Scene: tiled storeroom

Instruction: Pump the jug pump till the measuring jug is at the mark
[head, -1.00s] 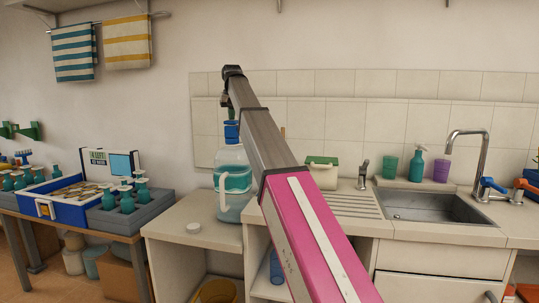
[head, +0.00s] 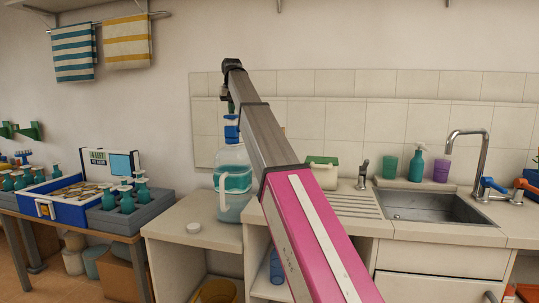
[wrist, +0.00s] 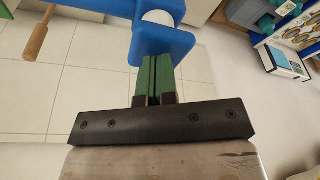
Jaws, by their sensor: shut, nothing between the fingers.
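A clear jug (head: 233,178) with teal liquid stands on the left counter. Its blue jug pump (head: 231,132) sits on top. My gripper (wrist: 157,63) is shut and empty, pointing down at the pump. In the wrist view its green fingers meet the edge of the blue pump head (wrist: 172,43); I cannot tell whether they touch it. In the head view my gripper is above the pump.
A green-and-white box (head: 323,173), a tap and a sink (head: 436,205) are to the right. A blue case (head: 62,197) and a grey crate of pump bottles (head: 128,217) stand on the left table.

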